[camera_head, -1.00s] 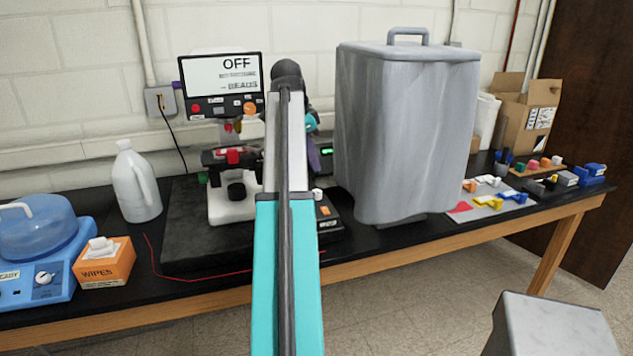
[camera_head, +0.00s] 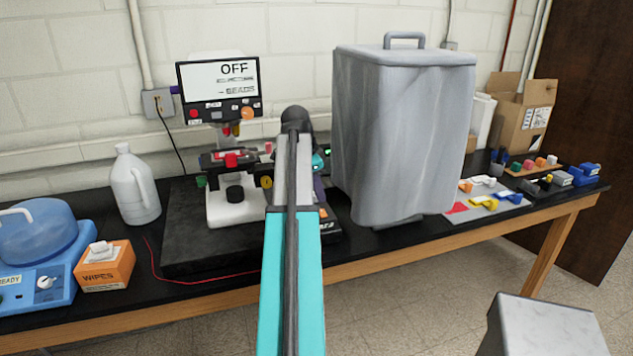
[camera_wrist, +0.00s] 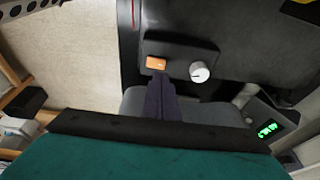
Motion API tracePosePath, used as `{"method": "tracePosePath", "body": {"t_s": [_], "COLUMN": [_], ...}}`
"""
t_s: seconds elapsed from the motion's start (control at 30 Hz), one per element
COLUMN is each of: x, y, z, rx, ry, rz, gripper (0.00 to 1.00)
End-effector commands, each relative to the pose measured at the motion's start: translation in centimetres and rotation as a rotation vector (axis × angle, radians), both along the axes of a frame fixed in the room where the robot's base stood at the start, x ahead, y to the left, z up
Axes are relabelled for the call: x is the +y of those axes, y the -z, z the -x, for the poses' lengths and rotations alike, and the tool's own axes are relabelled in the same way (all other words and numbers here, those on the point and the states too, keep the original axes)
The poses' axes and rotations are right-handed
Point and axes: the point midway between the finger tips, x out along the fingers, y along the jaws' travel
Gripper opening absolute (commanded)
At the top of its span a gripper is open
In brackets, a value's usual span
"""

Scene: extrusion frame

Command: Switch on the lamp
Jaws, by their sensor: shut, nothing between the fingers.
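In the wrist view a small orange switch (camera_wrist: 156,62) sits beside a white knob (camera_wrist: 199,72) on a black control box (camera_wrist: 180,50). My gripper (camera_wrist: 159,76) is shut and empty. Its dark purple fingertips are at the lower edge of the orange switch; I cannot tell whether they touch it. In the head view my arm hides most of the gripper and the box. The microscope (camera_head: 232,207) stands on a black slab, its screen (camera_head: 219,85) reading OFF. No lamp glow is evident.
A large grey covered case (camera_head: 400,140) stands just right of my arm. A white jug (camera_head: 134,185), an orange wipes box (camera_head: 105,267) and a blue centrifuge-like device (camera_head: 45,265) are on the left. A green-lit display (camera_wrist: 267,130) is right of my gripper.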

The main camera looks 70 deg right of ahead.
Motion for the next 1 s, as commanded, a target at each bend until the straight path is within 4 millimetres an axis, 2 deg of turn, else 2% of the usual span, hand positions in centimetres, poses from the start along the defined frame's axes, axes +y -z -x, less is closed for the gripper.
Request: {"method": "tracePosePath", "body": {"t_s": [0.33,1.0], "x": [-0.2,-0.4], "y": [2.8,3.8], "z": [-0.3,-0.6], "rx": [0.000,0.000], "ry": [-0.001,-0.002], "rz": [-0.002,0.000], "gripper": [0.00,0.00]}}
